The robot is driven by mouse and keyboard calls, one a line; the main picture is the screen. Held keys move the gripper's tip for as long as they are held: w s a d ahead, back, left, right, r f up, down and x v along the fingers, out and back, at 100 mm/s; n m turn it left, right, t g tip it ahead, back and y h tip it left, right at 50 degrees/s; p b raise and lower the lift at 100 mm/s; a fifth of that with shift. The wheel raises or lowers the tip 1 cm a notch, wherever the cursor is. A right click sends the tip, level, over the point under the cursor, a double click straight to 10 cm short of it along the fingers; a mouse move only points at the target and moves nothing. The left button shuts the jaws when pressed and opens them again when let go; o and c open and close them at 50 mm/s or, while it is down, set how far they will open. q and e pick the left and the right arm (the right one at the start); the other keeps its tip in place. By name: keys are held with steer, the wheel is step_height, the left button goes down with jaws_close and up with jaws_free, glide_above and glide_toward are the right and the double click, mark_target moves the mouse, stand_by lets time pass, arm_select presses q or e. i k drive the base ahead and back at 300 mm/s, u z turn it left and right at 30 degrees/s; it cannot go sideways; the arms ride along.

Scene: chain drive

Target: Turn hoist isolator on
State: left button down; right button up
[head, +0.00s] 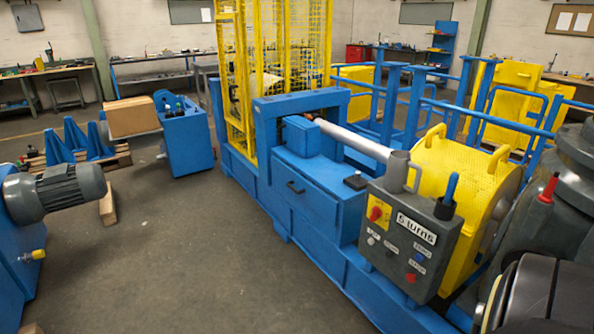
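A grey control box (437,262) stands at the front of the blue machine, right of centre. On its upper left is a red rotary knob (376,213) on a yellow plate, which looks like an isolator switch. The knob's exact position is too small to read. I cannot read a label that names it as the hoist isolator. Below are small buttons, among them a blue one (420,257) and a red one (410,278). A white label reading "5 turns" (416,228) is on the box. Neither of my grippers is in view.
A yellow drum guard (462,180) stands behind the box, with a grey crank-like tube (398,170) beside it. A blue handle (450,188) rises from the box top. A red-handled part (548,188) is at right. Open floor (215,255) lies to the left.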

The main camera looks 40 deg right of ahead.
mark_target(376, 213)
steer(key=z, duration=0.2)
steer(key=i, duration=2)
steer(key=z, duration=1.45)
steer(key=i, duration=1.05)
steer(key=z, duration=1.25)
